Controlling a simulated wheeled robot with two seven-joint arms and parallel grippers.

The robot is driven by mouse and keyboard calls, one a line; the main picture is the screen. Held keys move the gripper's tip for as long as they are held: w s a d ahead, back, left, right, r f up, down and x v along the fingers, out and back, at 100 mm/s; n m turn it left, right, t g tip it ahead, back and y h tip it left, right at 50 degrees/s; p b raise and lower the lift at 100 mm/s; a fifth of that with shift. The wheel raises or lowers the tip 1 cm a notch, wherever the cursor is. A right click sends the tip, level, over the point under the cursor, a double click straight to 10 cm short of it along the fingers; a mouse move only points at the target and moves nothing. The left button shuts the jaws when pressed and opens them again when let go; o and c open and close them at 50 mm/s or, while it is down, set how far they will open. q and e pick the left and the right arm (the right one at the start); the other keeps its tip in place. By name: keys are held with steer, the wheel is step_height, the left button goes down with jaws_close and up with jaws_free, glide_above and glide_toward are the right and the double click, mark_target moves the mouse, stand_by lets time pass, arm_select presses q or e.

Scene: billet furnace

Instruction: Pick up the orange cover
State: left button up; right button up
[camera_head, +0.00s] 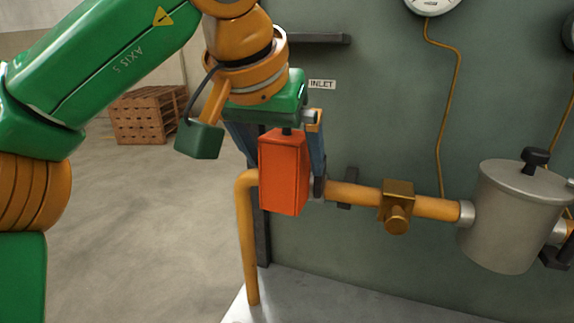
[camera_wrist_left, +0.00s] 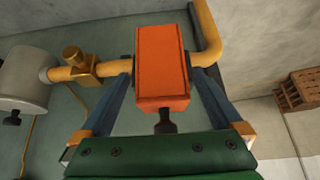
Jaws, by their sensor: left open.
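The orange cover (camera_head: 284,172) is a box with a dark knob on top, seated upright on the yellow pipe by the INLET label. It also shows in the left wrist view (camera_wrist_left: 162,62), with its dark knob toward my gripper's palm. My left gripper (camera_head: 290,180) is directly above the cover and points down. Its blue fingers are open, one on each side of the cover. In the left wrist view a gap shows between the cover and each finger near the knob end. Contact at the fingertips cannot be told. My right gripper is not in view.
The yellow pipe (camera_head: 352,194) runs right through a brass valve (camera_head: 397,205) to a grey metal canister (camera_head: 505,215). A green panel (camera_head: 380,100) stands close behind, with a gauge (camera_head: 432,5). Wooden crates (camera_head: 148,115) stand far back left on open floor.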

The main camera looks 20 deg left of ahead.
arm_select(q)
steer(key=shift+x, duration=0.85)
steer(key=shift+w+a+f, duration=0.15)
steer(key=shift+w+f, duration=0.05)
steer(key=shift+w, duration=0.1)
steer(key=shift+s, duration=0.1)
steer(key=c, duration=1.5)
step_height(320, 180, up, 18)
steer(key=p, duration=1.3)
steer(key=shift+c, duration=0.2)
